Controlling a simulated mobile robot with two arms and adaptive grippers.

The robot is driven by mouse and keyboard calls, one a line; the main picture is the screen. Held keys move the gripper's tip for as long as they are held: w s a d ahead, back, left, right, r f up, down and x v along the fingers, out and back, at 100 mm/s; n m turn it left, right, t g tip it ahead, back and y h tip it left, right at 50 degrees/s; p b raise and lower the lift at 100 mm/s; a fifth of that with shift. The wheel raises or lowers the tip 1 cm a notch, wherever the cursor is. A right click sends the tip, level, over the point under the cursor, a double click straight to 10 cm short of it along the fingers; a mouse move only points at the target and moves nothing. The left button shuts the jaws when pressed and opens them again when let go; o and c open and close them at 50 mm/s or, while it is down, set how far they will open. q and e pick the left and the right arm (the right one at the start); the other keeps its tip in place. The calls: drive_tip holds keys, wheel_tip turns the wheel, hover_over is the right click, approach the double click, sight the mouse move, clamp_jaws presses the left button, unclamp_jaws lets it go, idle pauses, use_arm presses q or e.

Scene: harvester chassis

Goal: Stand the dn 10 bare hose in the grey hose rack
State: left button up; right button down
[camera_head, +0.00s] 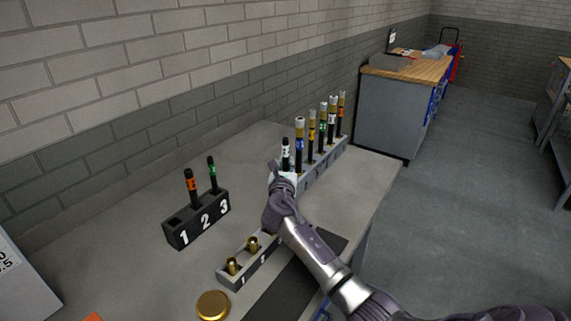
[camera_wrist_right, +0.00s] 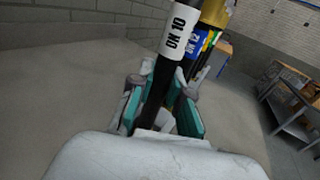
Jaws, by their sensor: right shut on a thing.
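The DN 10 hose (camera_head: 285,153) is black with a white label band near its top. My right gripper (camera_head: 281,180) is shut on it and holds it near upright at the near end of the grey hose rack (camera_head: 325,164). The right wrist view shows the hose (camera_wrist_right: 162,88) between the finger pads, with "DN 10" readable, leaning slightly in that picture. Its lower end is hidden, so I cannot tell whether it sits in a hole. Several other hoses with coloured bands and metal ends stand in the rack. My left gripper is not in view.
A black rack (camera_head: 197,228) numbered 1, 2, 3 holds an orange-banded and a green-banded hose. In front are a small grey holder (camera_head: 229,276) with brass fittings, a gold disc (camera_head: 212,305) and a dark mat (camera_head: 268,297). The bench between the black rack and wall is clear.

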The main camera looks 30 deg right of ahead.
drive_tip(key=shift+f, duration=0.2)
idle(0.5)
drive_tip(key=shift+p, duration=0.5)
idle(0.4)
drive_tip(key=c, duration=1)
unclamp_jaws()
drive_tip(key=shift+c, duration=0.2)
drive_tip(key=v, duration=1.2)
